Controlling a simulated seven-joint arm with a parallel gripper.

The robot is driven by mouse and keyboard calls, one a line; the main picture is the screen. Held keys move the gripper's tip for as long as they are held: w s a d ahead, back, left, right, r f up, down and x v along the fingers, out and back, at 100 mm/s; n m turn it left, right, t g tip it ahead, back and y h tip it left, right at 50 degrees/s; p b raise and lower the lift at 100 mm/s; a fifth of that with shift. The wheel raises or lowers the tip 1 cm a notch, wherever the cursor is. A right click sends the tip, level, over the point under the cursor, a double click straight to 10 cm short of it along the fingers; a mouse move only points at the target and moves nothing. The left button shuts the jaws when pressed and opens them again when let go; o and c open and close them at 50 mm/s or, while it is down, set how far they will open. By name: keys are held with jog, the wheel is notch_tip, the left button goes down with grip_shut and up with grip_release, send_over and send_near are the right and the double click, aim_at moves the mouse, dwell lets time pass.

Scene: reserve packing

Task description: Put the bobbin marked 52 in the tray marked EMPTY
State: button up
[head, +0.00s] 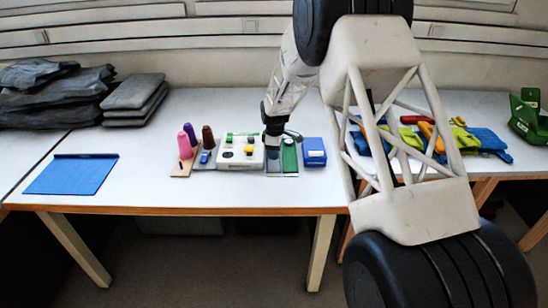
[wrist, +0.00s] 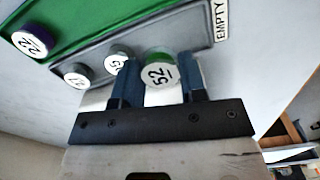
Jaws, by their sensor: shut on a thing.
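The bobbin marked 52 (wrist: 161,72) is green with a white label and sits between the two blue fingers of my gripper (wrist: 161,85) in the wrist view. My gripper is shut on it. The grey tray (wrist: 185,25) with the EMPTY label (wrist: 222,20) lies right behind the bobbin. I cannot tell whether the bobbin touches the tray. In the head view my gripper (head: 273,140) points down among the small items at the table's middle; the bobbin cannot be made out there.
Two other labelled bobbins (wrist: 117,60) (wrist: 76,73) stand beside the held one. A purple bobbin marked 22 (wrist: 30,42) is by a green surface (wrist: 85,18). A white box with buttons (head: 240,152), thread cones (head: 184,146) and a blue box (head: 314,152) flank my gripper.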

aim_at(274, 162)
jog(key=shift+w, duration=0.15)
jog(key=shift+w+a, duration=0.1)
jog(key=shift+w, duration=0.25)
jog(key=shift+f, duration=1.85)
jog(key=shift+c, duration=0.3)
jog(key=shift+f, duration=0.1)
jog(key=o, duration=0.7)
notch_tip(274, 162, up, 12)
jog(key=shift+r, duration=0.2)
